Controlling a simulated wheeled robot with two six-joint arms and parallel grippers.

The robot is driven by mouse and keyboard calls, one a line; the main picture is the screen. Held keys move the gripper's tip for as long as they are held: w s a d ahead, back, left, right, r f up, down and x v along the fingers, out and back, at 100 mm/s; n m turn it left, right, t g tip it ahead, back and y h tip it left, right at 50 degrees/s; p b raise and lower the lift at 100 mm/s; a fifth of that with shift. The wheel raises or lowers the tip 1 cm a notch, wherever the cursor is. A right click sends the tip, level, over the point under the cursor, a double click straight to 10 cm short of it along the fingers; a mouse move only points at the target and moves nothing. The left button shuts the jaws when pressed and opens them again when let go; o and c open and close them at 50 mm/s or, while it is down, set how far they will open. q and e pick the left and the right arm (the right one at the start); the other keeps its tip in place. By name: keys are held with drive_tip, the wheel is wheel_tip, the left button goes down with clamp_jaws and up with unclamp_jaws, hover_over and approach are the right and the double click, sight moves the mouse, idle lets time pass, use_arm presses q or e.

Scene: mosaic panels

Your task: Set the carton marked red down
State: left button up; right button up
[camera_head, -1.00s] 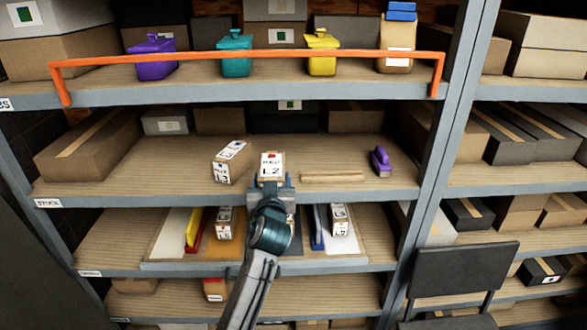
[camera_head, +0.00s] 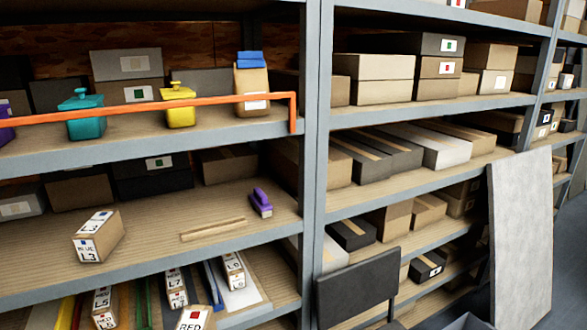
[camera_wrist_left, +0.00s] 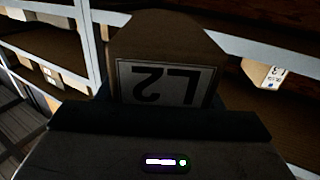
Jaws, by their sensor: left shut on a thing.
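The carton marked RED (camera_head: 193,318) shows only its top part at the bottom edge of the head view. In the left wrist view the held carton (camera_wrist_left: 165,50) shows an upside-down "L2" label. My left gripper (camera_wrist_left: 160,108) is shut on it; the gripper lies below the head view's frame. The carton appears in front of the shelves, and I cannot tell whether it touches anything. My right gripper is not in view.
A carton marked BLUE L3 (camera_head: 97,237) stands on the middle shelf, with a wooden strip (camera_head: 213,229) and a purple-handled brush (camera_head: 261,202). Several labelled cartons (camera_head: 233,270) stand among coloured dividers below. A black panel (camera_head: 357,279) and a grey board (camera_head: 521,235) stand right.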

use_arm(q)
drive_tip(key=s, duration=0.4)
drive_tip(key=shift+s+d+f+b, duration=0.3)
drive_tip(key=shift+d+f, duration=0.05)
